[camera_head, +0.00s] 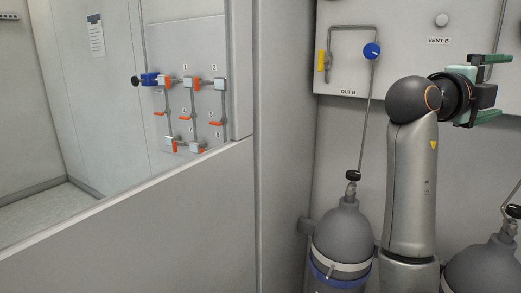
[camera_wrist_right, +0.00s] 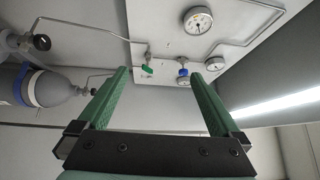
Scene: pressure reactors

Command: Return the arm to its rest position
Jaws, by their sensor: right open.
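My right arm (camera_head: 411,185) stands upright at the right of the head view, in front of the wall panel. Its wrist bends to the right. My right gripper (camera_head: 495,88) has two green fingers, set apart one above the other, with nothing visible between them. In the right wrist view the gripper (camera_wrist_right: 160,76) is open and empty. Its fingers point toward a panel with gauges (camera_wrist_right: 198,20), and a gap to the panel seems to remain. My left gripper is not in view.
A grey gas cylinder (camera_head: 342,240) stands left of my arm, and another cylinder (camera_head: 483,268) stands to its right. The OUT B panel (camera_head: 400,45) carries a blue knob (camera_head: 372,51) and a yellow handle (camera_head: 322,60). At left, orange-handled valves (camera_head: 190,110) sit behind a low wall (camera_head: 150,215).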

